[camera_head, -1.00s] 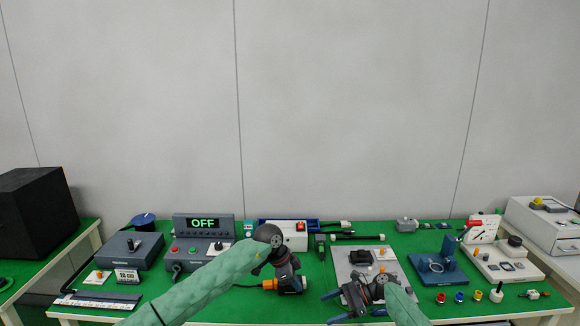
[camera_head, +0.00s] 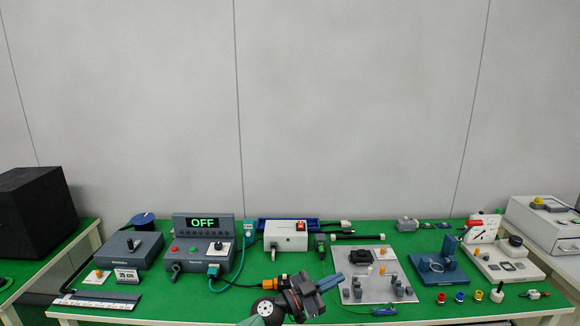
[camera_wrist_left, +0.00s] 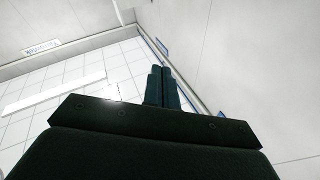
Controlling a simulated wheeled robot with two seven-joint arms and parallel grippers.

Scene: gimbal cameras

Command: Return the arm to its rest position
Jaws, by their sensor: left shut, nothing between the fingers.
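My left gripper (camera_head: 332,282) is at the bottom middle of the head view, at the front edge of the green table. Its blue fingers point to the right and lie together, with nothing between them. In the left wrist view the two dark fingers (camera_wrist_left: 162,88) stand side by side, touching, against pale tiles and a white wall. The rest of the left arm is mostly below the head view. My right gripper is not in view.
The green table (camera_head: 330,250) carries a control box reading OFF (camera_head: 202,223), a white box with a red switch (camera_head: 286,236), a grey plate with small parts (camera_head: 398,268) and a blue stand (camera_head: 440,266). A teal cable plugs into the control box. The wall space above is clear.

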